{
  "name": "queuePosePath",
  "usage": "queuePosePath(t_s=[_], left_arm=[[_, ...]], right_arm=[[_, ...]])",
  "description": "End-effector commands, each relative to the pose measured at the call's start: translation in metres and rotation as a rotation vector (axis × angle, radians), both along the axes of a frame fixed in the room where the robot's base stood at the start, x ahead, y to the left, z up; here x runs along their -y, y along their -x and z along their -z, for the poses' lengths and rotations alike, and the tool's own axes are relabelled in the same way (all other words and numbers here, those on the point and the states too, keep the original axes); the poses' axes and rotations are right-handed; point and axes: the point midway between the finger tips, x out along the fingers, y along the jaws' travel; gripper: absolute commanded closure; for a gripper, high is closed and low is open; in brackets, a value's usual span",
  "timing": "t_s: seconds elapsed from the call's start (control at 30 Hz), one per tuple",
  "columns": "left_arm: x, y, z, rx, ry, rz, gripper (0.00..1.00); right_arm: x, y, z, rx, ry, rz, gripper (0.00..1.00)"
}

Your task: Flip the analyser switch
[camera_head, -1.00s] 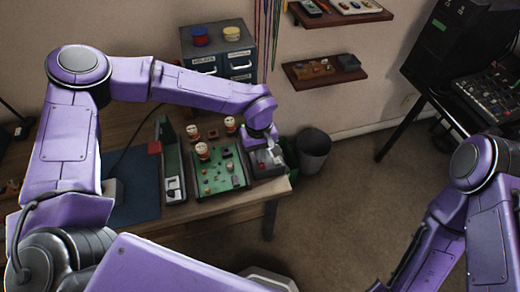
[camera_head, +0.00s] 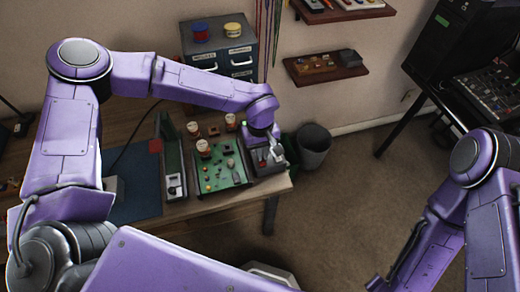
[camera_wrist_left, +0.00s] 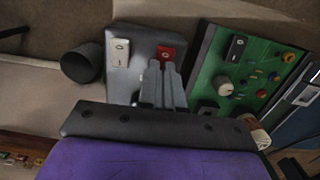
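A grey box (camera_head: 273,169) stands at the right end of the bench, with a white rocker switch and a red rocker switch on top. In the left wrist view the box (camera_wrist_left: 135,45) shows the white switch (camera_wrist_left: 120,52) on the left and the red switch (camera_wrist_left: 167,51) on the right. No label naming the analyser is legible. My left gripper (camera_head: 267,154) is over this box. In the left wrist view its fingers (camera_wrist_left: 162,66) are together with nothing visible between them, their tips at the red switch's lower edge. I cannot tell whether they touch it. My right gripper is out of view.
A green board (camera_head: 220,176) with knobs stands beside the box; it also shows in the wrist view (camera_wrist_left: 225,70). A narrow upright unit with a pale switch panel (camera_head: 175,186) is left of it. A bin (camera_head: 313,150) stands on the floor right of the bench.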

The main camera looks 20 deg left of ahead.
Motion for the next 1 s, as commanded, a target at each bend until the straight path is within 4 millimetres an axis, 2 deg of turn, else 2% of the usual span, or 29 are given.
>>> queuePosePath(t_s=[0.03, 0.2, 0.27, 0.47, 0.53, 0.6, 0.8, 1.0], left_arm=[[0.002, 0.016, 0.013, -0.043, -0.005, 0.011, 1.00], [0.002, 0.015, 0.008, -0.042, -0.005, 0.010, 1.00], [0.000, 0.015, 0.000, -0.039, -0.004, 0.008, 1.00], [-0.007, 0.005, -0.048, -0.010, 0.001, -0.002, 1.00], [-0.009, 0.002, -0.050, -0.002, 0.002, -0.007, 1.00], [-0.010, 0.000, -0.068, 0.001, 0.003, -0.008, 1.00], [-0.012, -0.003, -0.113, 0.002, 0.004, -0.008, 1.00], [-0.012, -0.005, -0.135, 0.001, 0.003, -0.006, 1.00]], right_arm=[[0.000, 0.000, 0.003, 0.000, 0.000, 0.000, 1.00], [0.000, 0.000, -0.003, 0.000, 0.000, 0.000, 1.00], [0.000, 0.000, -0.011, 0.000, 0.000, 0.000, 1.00], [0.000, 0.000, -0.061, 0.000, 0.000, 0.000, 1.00], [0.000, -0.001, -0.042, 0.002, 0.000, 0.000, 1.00], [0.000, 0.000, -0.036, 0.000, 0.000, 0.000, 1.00], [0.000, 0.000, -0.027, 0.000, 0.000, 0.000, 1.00], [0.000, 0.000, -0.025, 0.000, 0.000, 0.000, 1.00]])
